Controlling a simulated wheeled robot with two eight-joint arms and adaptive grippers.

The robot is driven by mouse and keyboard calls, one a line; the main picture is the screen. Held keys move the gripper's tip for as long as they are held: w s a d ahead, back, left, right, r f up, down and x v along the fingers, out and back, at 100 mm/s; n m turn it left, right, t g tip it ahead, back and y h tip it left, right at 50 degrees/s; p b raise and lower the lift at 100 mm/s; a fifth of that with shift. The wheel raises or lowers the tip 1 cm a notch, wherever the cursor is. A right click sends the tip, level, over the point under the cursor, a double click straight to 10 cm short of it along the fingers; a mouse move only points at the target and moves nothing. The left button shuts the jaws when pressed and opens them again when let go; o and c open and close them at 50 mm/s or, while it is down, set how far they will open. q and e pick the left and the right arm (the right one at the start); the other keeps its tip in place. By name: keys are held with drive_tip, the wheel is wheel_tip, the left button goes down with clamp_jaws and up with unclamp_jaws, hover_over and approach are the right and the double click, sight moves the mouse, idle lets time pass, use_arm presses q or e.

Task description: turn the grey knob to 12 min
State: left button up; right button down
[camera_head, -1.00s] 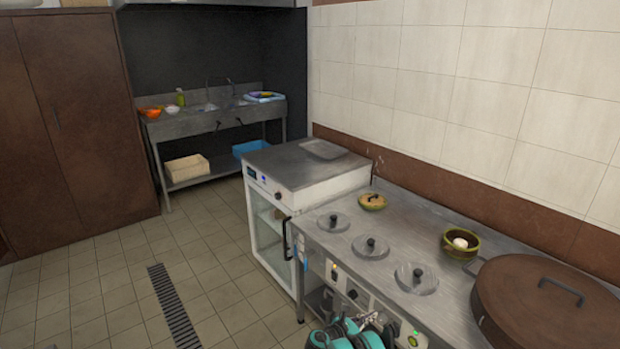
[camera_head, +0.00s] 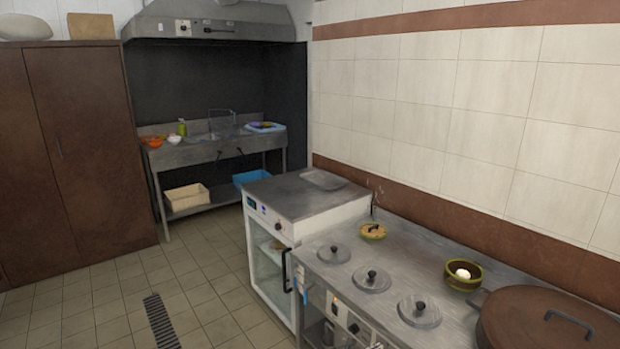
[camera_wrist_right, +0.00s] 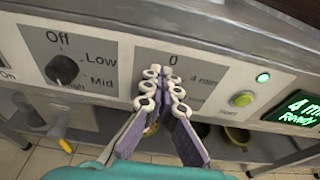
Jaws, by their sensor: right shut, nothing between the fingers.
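In the right wrist view my right gripper (camera_wrist_right: 163,74) is shut, with its fingertips together in front of the timer dial plate (camera_wrist_right: 205,62). The plate shows a 0 at the top and a "4 min" mark to the right. The fingers cover the middle of the dial, and I cannot make out the grey knob behind them. A green display (camera_wrist_right: 298,110) at the right reads "4 mi…" and "Ready", cut off by the frame edge. My left gripper is in neither view.
Left of the dial is a black knob (camera_wrist_right: 62,68) marked Off, Low, Mid. A green button (camera_wrist_right: 242,99) and a lit green lamp (camera_wrist_right: 263,77) are right of it. In the head view, the counter holds several lidded wells (camera_head: 371,279) and a large brown lid (camera_head: 545,325).

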drive_tip(key=shift+s+d+r, duration=0.1)
drive_tip(key=shift+s+d, duration=0.3)
drive_tip(key=shift+s, duration=0.1)
drive_tip(key=shift+s+d, duration=0.45)
drive_tip(key=shift+s, duration=0.2)
idle(0.4)
drive_tip(key=shift+d, duration=0.1)
drive_tip(key=f+v, duration=0.1)
drive_tip(key=v, duration=0.5)
drive_tip(key=shift+s, duration=0.15)
idle(0.3)
